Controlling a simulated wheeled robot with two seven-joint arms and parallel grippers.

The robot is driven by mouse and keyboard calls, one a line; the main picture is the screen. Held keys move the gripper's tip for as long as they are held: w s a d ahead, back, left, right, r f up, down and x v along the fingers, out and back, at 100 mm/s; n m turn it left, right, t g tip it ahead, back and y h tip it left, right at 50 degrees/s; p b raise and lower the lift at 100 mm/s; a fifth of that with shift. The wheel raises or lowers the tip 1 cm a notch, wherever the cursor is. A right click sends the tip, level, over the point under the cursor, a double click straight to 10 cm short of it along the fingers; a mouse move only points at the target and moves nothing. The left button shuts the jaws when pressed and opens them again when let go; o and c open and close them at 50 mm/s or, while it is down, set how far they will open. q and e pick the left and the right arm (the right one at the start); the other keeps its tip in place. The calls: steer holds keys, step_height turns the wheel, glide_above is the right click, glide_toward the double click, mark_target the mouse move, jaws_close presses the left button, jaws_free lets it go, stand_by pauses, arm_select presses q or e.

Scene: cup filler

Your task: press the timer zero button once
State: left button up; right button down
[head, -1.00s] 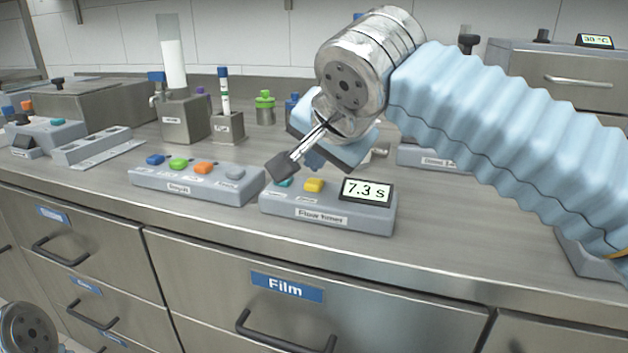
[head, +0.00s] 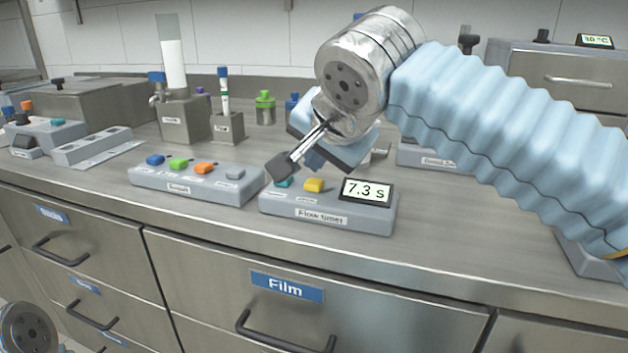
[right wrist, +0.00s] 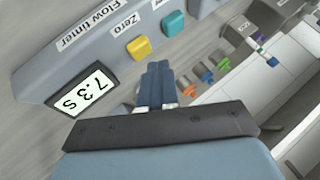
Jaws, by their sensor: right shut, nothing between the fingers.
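The flow timer (head: 328,213) is a grey box on the counter. Its display (head: 366,190) reads 7.3 s. It has a yellow button (head: 314,185) and a teal button (head: 284,182), partly hidden in the head view by a dark part on my right wrist. In the right wrist view the "Zero" label (right wrist: 126,26) sits beside the yellow button (right wrist: 139,47); the teal button (right wrist: 173,23) is farther right. My right gripper (right wrist: 158,70) is shut and empty. Its blue fingertips appear close to the yellow button, apart from it in the picture; exact height is unclear.
A grey panel (head: 190,187) with several coloured buttons stands left of the timer. Behind it are a metal dispenser (head: 185,122), a small holder (head: 228,127) and a green-capped bottle (head: 265,108). Drawers, one labelled Film (head: 287,287), lie below the counter edge.

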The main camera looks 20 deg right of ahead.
mark_target(317, 184)
steer(key=shift+f, duration=0.15)
steer(key=shift+f+b, duration=0.3)
steer(key=shift+b, duration=0.1)
steer(key=shift+f+b, duration=0.45)
steer(key=shift+f, duration=0.05)
stand_by(0.5)
steer(key=shift+r, duration=0.15)
steer(key=shift+r+p, duration=0.8)
steer(key=shift+p, duration=0.05)
step_height(317, 184, up, 5)
steer(key=p, duration=0.4)
stand_by(0.6)
